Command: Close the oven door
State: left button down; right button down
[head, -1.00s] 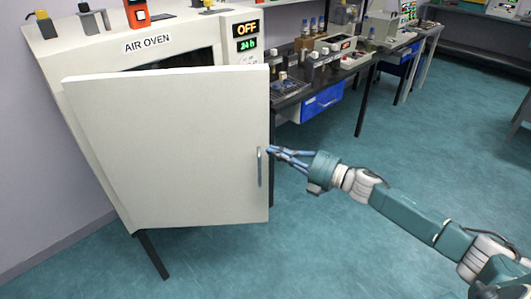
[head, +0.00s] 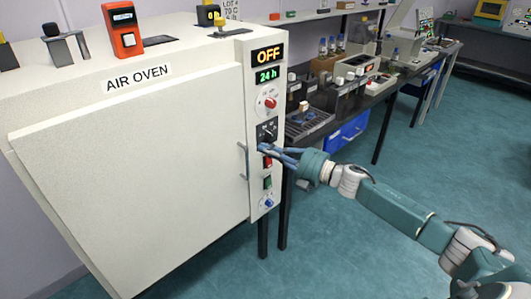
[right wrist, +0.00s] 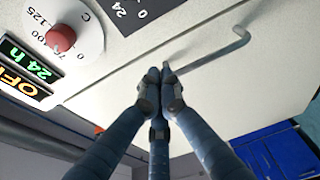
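The oven door (head: 140,170) is a large white panel on the front of the air oven (head: 185,50). It lies nearly flush with the oven front; I cannot tell if a thin gap is left. Its grey bar handle (head: 243,162) is at its right edge and also shows in the right wrist view (right wrist: 212,55). My right gripper (head: 262,148) has its blue fingers together, with nothing seen between them. Its tips are at the door's right edge by the control panel, close to the handle; I cannot tell if they touch. My left gripper is not in view.
The control panel (head: 267,130) with OFF and 24 h displays, a red knob (head: 270,103) and buttons is right beside my fingers. A dark bench (head: 345,105) with instruments and a blue drawer (head: 348,130) stands to the right. The floor in front is clear.

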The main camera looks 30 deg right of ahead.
jog(key=shift+w, duration=0.25)
jog(key=shift+s, duration=0.1)
jog(key=v, duration=1.2)
